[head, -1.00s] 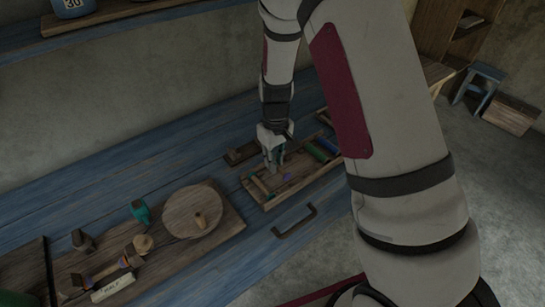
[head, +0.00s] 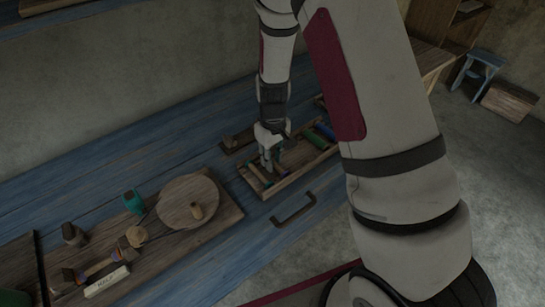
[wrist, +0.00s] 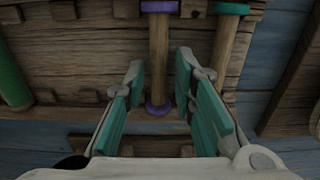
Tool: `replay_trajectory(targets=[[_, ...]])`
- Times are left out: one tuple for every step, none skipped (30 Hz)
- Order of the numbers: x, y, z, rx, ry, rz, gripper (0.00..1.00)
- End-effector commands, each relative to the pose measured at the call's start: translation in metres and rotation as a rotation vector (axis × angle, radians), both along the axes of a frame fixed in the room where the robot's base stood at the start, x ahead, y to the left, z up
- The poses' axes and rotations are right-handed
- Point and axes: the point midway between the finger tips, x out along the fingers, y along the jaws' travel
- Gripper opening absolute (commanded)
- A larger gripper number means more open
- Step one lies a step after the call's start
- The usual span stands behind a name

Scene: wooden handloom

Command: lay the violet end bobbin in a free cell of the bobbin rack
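The violet end bobbin (wrist: 159,55) is a plain wooden shaft with a violet flange at each end. In the wrist view it lies lengthwise in the bobbin rack (wrist: 90,55), between notched strips. My gripper (wrist: 160,63) is open, with one teal-padded finger on each side of the shaft and visible gaps to it. In the head view my gripper (head: 269,163) is down at the left part of the rack (head: 297,180) and hides much of the bobbin.
A green-ended bobbin (wrist: 231,10) lies right of the violet one; a green bobbin (wrist: 10,78) is at far left. In the head view, a blue bobbin (head: 325,132) lies at the rack's right. A board with a round wooden disc (head: 188,202) stands left; a handle (head: 294,208) is in front.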

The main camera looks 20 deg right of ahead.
Motion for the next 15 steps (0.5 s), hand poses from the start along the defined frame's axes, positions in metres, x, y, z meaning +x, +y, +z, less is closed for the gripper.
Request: replay_trajectory(targets=[[0.000, 0.000, 0.000, 0.000, 0.000, 0.000, 0.39], [0.000, 0.000, 0.000, 0.000, 0.000, 0.000, 0.39], [0.000, 0.000, 0.000, 0.000, 0.000, 0.000, 0.39], [0.000, 0.000, 0.000, 0.000, 0.000, 0.000, 0.39], [0.000, 0.000, 0.000, 0.000, 0.000, 0.000, 0.39], [0.000, 0.000, 0.000, 0.000, 0.000, 0.000, 0.39], [0.000, 0.000, 0.000, 0.000, 0.000, 0.000, 0.39], [0.000, 0.000, 0.000, 0.000, 0.000, 0.000, 0.39], [0.000, 0.000, 0.000, 0.000, 0.000, 0.000, 0.39], [0.000, 0.000, 0.001, 0.000, -0.001, 0.000, 0.39], [0.000, 0.000, 0.002, 0.000, -0.001, 0.000, 0.39], [0.001, 0.000, 0.005, 0.000, -0.002, 0.000, 0.39], [0.001, 0.000, 0.007, 0.000, -0.002, 0.000, 0.39], [0.001, 0.000, 0.011, 0.000, -0.003, 0.000, 0.39], [0.001, 0.000, 0.016, 0.000, -0.004, 0.000, 0.39]])
